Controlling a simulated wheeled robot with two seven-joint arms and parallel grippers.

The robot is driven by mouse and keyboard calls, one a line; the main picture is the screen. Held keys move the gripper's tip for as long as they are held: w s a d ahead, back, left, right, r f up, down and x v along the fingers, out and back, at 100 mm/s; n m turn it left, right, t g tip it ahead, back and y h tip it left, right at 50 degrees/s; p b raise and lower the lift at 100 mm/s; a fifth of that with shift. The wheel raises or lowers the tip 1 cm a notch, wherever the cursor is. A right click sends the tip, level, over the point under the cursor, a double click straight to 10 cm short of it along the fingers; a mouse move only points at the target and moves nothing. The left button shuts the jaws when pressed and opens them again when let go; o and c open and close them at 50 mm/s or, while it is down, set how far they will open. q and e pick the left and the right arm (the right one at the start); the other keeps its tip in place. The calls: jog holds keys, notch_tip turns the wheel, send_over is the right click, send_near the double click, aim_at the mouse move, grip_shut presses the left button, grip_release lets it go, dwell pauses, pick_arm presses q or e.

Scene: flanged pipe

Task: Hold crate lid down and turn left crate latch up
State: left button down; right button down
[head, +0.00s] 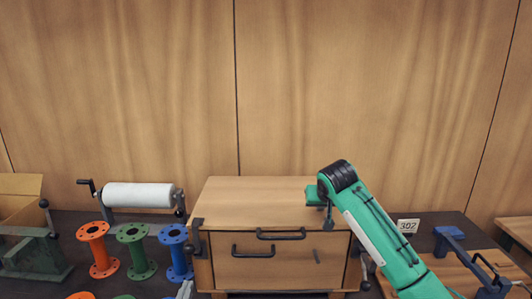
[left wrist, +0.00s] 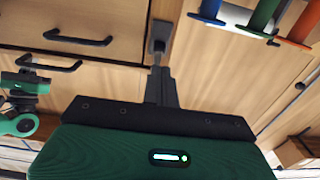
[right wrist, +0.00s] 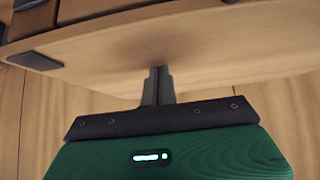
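The wooden crate (head: 272,262) stands at the middle of the bench with its lid (head: 255,200) lying closed. The left crate latch (head: 197,236) is a dark plate and lever at its left front edge; it also shows in the left wrist view (left wrist: 160,38). My left gripper (left wrist: 158,70) is shut, its tips just below the latch lever; whether they touch is unclear.
Orange (head: 98,250), green (head: 137,252) and blue (head: 177,252) flanged pipes stand close left of the crate. A white roll (head: 138,195) is behind them. A blue-handled tool (head: 450,233) and a 302 sign (head: 408,226) are at right.

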jog(key=shift+f, duration=0.1)
notch_tip(320, 180, up, 8)
jog(key=p, duration=0.7)
jog(key=shift+p, duration=0.3)
dwell(0.4)
